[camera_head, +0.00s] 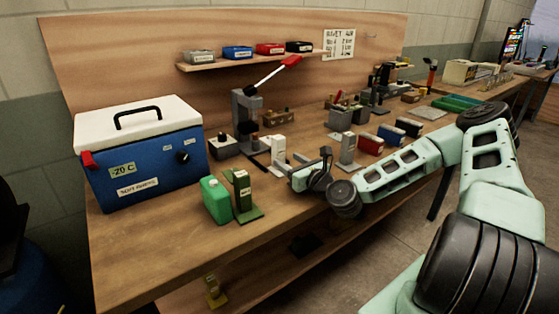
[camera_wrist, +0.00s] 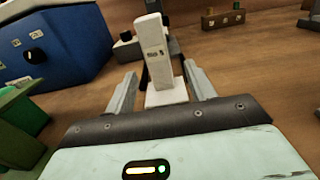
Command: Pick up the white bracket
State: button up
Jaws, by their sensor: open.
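The white bracket (camera_head: 278,150) stands upright on the wooden bench, left of my gripper in the head view. My gripper (camera_head: 294,172) is low over the bench, pointing at the bracket. In the wrist view my gripper (camera_wrist: 158,85) is open, with one finger on each side of the bracket's lower part. I cannot tell whether either finger touches it. The near edge of its foot is close to the gripper body.
A blue cooler box (camera_head: 150,165) stands at the left. A green bracket (camera_head: 243,194) and green jug (camera_head: 215,200) stand near the front edge. A grey-white bracket (camera_head: 347,150) is to the right. A lever press (camera_head: 246,112) stands behind. Bare bench (camera_head: 160,245) lies front left.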

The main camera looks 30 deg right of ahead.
aim_at(281, 157)
jog(key=shift+w+a+f+p, duration=0.15)
jog(key=shift+w+p, duration=0.5)
jog(key=shift+w, duration=2)
grip_shut()
